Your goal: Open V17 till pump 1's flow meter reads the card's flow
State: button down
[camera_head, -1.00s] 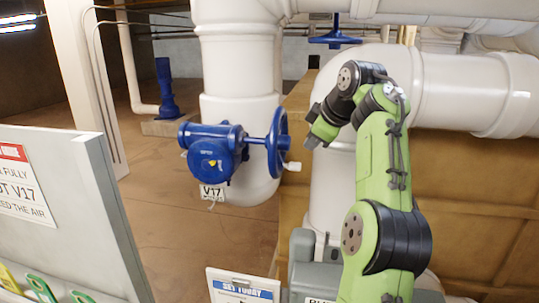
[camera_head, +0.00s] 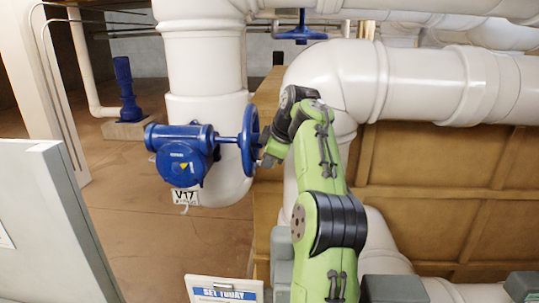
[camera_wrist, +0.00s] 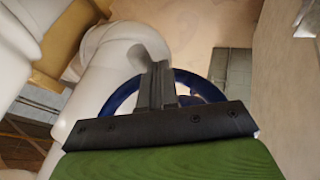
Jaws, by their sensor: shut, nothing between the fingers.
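The V17 valve (camera_head: 183,155) is a blue gearbox on a thick white vertical pipe, with its V17 tag (camera_head: 186,196) hanging below. Its blue handwheel (camera_head: 247,142) stands edge-on at the right end of the shaft. My gripper (camera_head: 266,160) is shut and empty, right beside the handwheel's right face; I cannot tell whether it touches. In the wrist view, the shut fingers (camera_wrist: 158,85) lie in front of the handwheel's blue rim (camera_wrist: 126,96) and hide part of it. The card headed "SET TODAY" (camera_head: 224,293) is cut off at the bottom edge, so its figure is hidden. No readable flow meter shows.
Another blue handwheel (camera_head: 300,34) sits higher up behind. A grey panel (camera_head: 60,225) stands at the left. Large white pipes (camera_head: 420,85) and a brown crate-like wall (camera_head: 430,190) lie behind my arm. Grey-green housings stand at the lower right.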

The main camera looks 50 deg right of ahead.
jog(key=shift+w, duration=0.2)
jog(key=shift+f+b, duration=0.1)
jog(key=shift+b, duration=0.2)
jog(key=shift+w+d+t+h+b, duration=0.1)
jog(key=shift+t+h+b, duration=0.25)
jog(key=shift+b, duration=0.5)
